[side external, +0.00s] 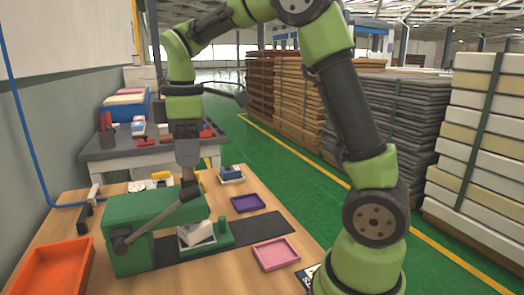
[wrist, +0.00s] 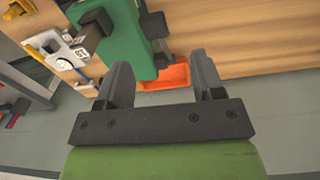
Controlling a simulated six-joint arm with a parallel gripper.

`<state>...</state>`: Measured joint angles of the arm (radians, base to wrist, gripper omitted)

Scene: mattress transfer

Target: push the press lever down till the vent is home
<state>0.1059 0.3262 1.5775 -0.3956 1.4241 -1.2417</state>
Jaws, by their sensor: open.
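The green press (side external: 150,222) stands on the wooden bench in the side view; its green body shows in the wrist view (wrist: 122,42). Its dark lever (side external: 160,217) slopes up from a pivot at the lower left to its end beneath my gripper (side external: 188,178). The white vent (side external: 196,234) sits tilted on the green base at the right of the press. My gripper points down at the lever's raised end; I cannot tell whether they touch. In the wrist view my gripper (wrist: 158,66) has its two fingers apart with nothing held between them.
An orange tray (side external: 40,290) lies at front left, a pink tray (side external: 294,238) at right and a purple tray (side external: 247,209) behind. A grey workbench (side external: 110,152) stands behind. Stacked mattresses line the right.

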